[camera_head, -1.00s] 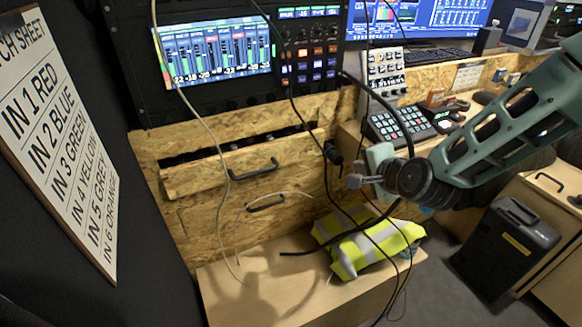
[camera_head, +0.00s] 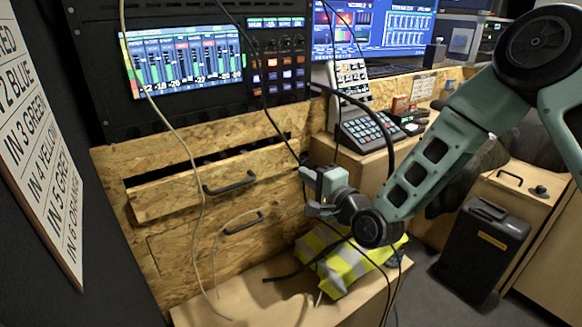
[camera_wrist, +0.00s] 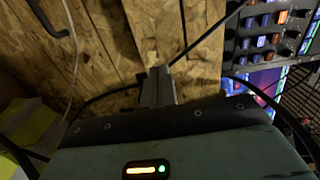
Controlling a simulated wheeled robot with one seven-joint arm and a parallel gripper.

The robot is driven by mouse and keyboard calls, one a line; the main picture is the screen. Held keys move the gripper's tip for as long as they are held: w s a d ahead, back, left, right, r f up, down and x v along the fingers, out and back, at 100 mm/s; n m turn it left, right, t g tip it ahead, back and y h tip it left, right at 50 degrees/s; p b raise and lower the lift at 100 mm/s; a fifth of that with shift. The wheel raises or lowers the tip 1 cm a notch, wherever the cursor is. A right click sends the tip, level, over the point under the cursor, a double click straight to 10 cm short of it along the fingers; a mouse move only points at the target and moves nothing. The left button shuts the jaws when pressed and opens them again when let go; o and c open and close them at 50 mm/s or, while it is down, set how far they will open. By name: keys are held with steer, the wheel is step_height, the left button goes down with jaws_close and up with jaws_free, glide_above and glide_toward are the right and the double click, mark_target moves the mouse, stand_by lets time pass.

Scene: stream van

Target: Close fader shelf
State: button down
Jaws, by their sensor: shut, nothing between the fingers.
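The likely fader shelf is a wood-chip drawer front (camera_head: 165,193) with a black bar handle (camera_head: 230,183), below the mixer rack. It stands out from the cabinet, with a dark gap along its top. My gripper (camera_head: 306,192) is right of this front and its handle, apart from the handle. In the wrist view my gripper's fingers (camera_wrist: 160,84) are together and empty, pointing at wood-chip board; whether they touch it I cannot tell. A black handle (camera_wrist: 46,18) shows at that view's upper left. A second handle (camera_head: 244,223) sits on a lower, flush front.
Loose cables (camera_head: 190,150) hang across the drawer front and near my gripper. A yellow hi-vis vest (camera_head: 340,265) lies on a low wooden box (camera_head: 255,310) below. A button panel (camera_head: 368,130) stands on the desk to the right. A black case (camera_head: 480,250) stands on the floor at right.

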mark_target(285, 159)
steer(key=shift+x, duration=3.15)
steer(key=b+x, duration=0.1)
steer(key=x, duration=0.3)
steer(key=shift+w+a+f, duration=0.1)
steer(key=shift+w+a, duration=0.05)
steer(key=shift+w+r, duration=0.1)
steer(key=shift+r, duration=0.2)
